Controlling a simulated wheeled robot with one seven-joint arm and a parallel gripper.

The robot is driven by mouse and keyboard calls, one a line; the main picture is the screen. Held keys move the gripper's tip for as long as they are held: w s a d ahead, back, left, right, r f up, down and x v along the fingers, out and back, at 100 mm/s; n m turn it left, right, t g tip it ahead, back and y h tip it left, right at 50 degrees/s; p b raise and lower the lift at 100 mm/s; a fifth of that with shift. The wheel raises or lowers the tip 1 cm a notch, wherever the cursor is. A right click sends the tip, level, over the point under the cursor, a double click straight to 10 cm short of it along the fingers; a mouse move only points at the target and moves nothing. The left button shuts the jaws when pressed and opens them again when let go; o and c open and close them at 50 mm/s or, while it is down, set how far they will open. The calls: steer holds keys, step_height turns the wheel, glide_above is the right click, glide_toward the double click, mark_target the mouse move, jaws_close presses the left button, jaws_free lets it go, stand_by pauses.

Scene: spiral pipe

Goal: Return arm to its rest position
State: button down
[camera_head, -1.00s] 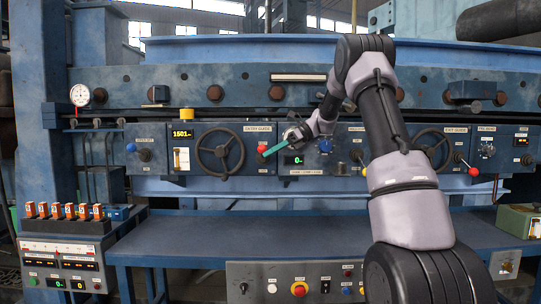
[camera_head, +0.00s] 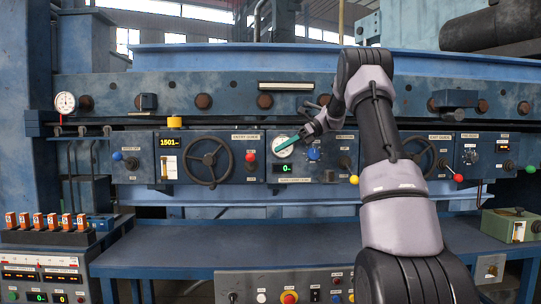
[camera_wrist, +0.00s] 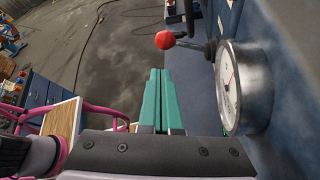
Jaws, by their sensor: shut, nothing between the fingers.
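My arm reaches up from the lower right of the head view and bends at the elbow. My gripper (camera_head: 287,144) ends in slim teal fingers in front of the control panel, over the round white gauge (camera_head: 283,147). In the wrist view the teal fingers of my gripper (camera_wrist: 156,88) lie side by side, shut with nothing between them. The gauge (camera_wrist: 228,86) stands close to their right there. A red-knobbed lever (camera_wrist: 166,40) shows just beyond the fingertips; in the head view the red knob (camera_head: 250,157) is left of them.
The blue panel carries handwheels (camera_head: 208,162) and a yellow-knobbed lever (camera_head: 353,180) near my arm. The blue bench (camera_head: 230,243) below is mostly bare. A box (camera_head: 512,225) stands on the right. Orange-topped switches (camera_head: 45,221) stand at the left.

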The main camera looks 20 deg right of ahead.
steer(key=shift+d+r, duration=0.25)
steer(key=shift+d, duration=0.25)
steer(key=s+a+r+n+t+h, duration=0.1)
steer(key=s+a+r+n+h, duration=0.25)
steer(key=s, duration=0.65)
steer(key=s+a+n+t+h, duration=0.1)
steer(key=s+a+n+h, duration=0.25)
steer(key=s+n, duration=0.4)
steer(key=s+f+n+t+h, duration=0.1)
steer(key=s+f+n+t, duration=0.1)
steer(key=s, duration=0.7)
steer(key=s+f+n+t+h, duration=0.2)
steer(key=s+f+n, duration=0.2)
steer(key=s, duration=0.5)
steer(key=shift+s+n+t, duration=0.25)
steer(key=shift+n+t, duration=0.15)
steer(key=shift+n, duration=0.6)
steer(key=shift+d, duration=0.1)
